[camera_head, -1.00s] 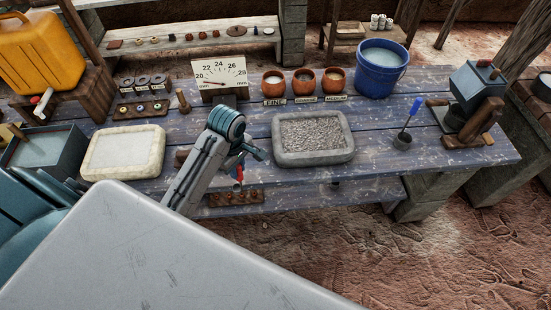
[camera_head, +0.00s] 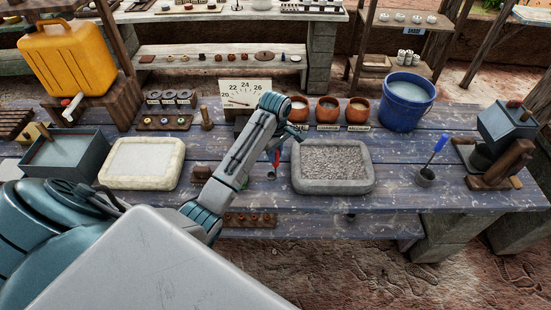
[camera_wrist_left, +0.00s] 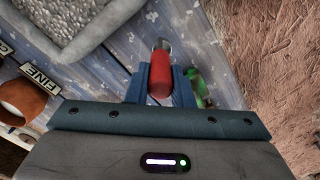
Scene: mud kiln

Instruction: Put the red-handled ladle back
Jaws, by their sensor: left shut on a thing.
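The red-handled ladle (camera_head: 275,158) hangs handle up from my left gripper (camera_head: 279,149), over the blue plank table just left of the grey stone tray of gravel (camera_head: 300,179). In the left wrist view the red handle (camera_wrist_left: 160,75) sits between the two blue fingers of my left gripper (camera_wrist_left: 160,88), which is shut on it. A short metal part shows beyond the handle; the bowl is hard to make out. A wooden rack with holes (camera_head: 250,220) is at the table's front edge, partly behind my arm. My right gripper is not in view.
A blue bucket (camera_head: 408,101) is at back right. A pale tray (camera_head: 141,163) lies left. A green item (camera_wrist_left: 196,82) shows beside the fingers in the wrist view.

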